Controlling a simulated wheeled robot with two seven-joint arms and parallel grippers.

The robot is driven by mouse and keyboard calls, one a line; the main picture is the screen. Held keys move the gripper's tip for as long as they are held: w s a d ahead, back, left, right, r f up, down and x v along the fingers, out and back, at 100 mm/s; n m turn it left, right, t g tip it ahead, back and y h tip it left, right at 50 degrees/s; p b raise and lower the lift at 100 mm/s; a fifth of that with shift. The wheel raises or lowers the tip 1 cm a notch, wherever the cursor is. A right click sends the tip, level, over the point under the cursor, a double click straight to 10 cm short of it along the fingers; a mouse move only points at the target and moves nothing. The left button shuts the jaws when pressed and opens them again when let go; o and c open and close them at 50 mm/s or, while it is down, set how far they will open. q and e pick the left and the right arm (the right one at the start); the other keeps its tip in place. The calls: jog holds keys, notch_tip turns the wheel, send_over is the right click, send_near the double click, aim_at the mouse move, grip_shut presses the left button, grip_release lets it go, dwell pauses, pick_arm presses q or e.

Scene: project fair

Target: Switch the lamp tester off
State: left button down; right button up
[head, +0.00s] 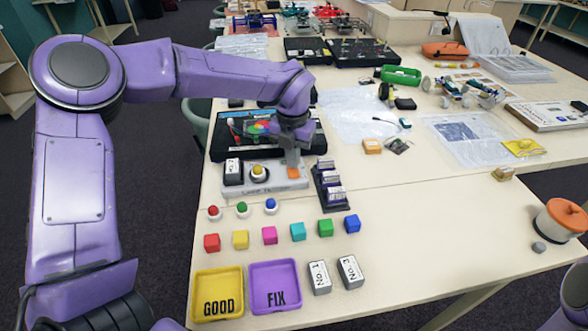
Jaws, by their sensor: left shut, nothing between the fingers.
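The lamp tester (262,188) is a pale grey base with lettering along its front edge, standing near the left edge of the table. On it are a white labelled block (232,168) in a dark holder, a round yellowish lamp (258,173) and an orange part (294,173) at the right end. My left gripper (293,163) is shut and empty, pointing down at the orange part. It partly covers that part, and I cannot tell whether it touches it. The switch position is not clear. My right gripper is out of view.
A dark rack (332,188) stands close right of the tester. In front are lamps with coloured tops, several coloured cubes (269,235), a yellow GOOD tray (199,305), a purple FIX tray (256,304) and two white labelled blocks (319,277). A black case (222,146) lies behind.

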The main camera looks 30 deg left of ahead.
pick_arm(q)
notch_tip(320, 180, up, 7)
jog(key=p, duration=0.5)
jog(key=shift+f, duration=0.2)
